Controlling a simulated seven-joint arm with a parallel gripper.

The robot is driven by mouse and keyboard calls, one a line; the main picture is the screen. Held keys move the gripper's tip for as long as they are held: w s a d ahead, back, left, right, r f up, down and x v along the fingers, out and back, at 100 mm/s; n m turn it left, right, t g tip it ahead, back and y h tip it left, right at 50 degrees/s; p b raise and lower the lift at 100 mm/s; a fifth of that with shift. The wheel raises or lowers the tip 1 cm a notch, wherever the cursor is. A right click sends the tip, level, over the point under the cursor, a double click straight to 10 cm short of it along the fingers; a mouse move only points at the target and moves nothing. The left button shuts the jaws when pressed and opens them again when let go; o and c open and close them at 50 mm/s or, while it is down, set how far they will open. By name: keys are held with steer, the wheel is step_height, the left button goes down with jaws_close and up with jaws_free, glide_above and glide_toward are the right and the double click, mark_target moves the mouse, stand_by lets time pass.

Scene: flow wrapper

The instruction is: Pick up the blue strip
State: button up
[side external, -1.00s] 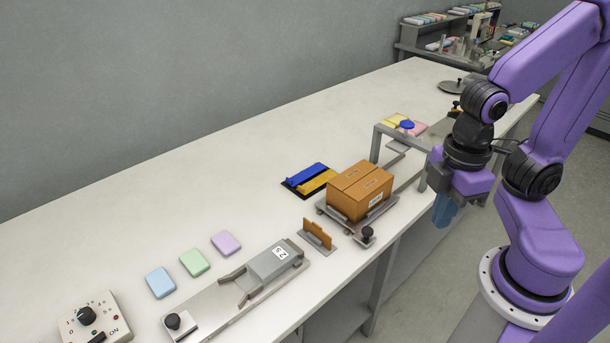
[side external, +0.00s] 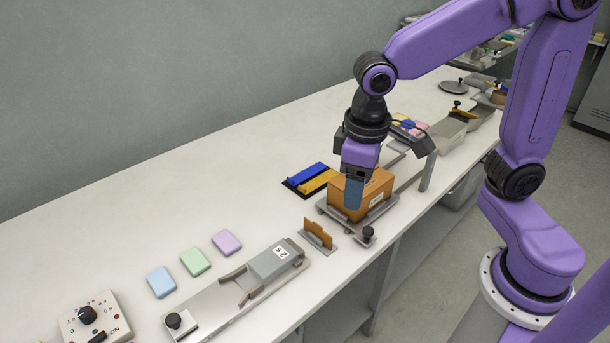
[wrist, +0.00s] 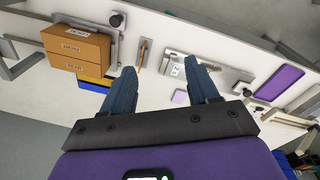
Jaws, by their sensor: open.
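The blue strip (side external: 306,174) lies flat on a dark tray on the white table, just left of the cardboard box, with a yellow strip (side external: 318,182) beside it on the box side. In the wrist view only a small piece of the blue strip (wrist: 90,87) shows at the lower edge of the box, next to the yellow strip (wrist: 95,78). My gripper (wrist: 163,80) is open and empty, its two blue fingers apart. In the side view my gripper (side external: 353,197) hangs over and in front of the box, to the right of the blue strip.
The cardboard box (side external: 378,190) stands on a metal holder close to the strips. An orange plate (side external: 317,233) on a stand and a grey rail fixture (side external: 230,291) lie in front. Blue, green and purple blocks (side external: 195,262) sit at left. The table behind the strips is clear.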

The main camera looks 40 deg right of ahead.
steer(key=w+a+f+m+h, duration=0.2)
steer(key=w+m, duration=1)
steer(key=w, duration=0.9)
steer(key=m+h, duration=0.2)
steer(key=m, duration=0.9)
glide_above(291, 182)
steer(key=a, duration=0.3)
steer(key=shift+g, duration=0.4)
steer(key=f, duration=1.8)
steer(key=shift+s+a, duration=0.1)
steer(key=shift+s, duration=0.2)
steer(key=shift+w+x, duration=0.1)
steer(key=shift+x, duration=1.25)
steer(key=shift+w+x, duration=0.15)
steer(key=shift+x, duration=1.15)
steer(key=shift+a, duration=0.15)
jaws_close()
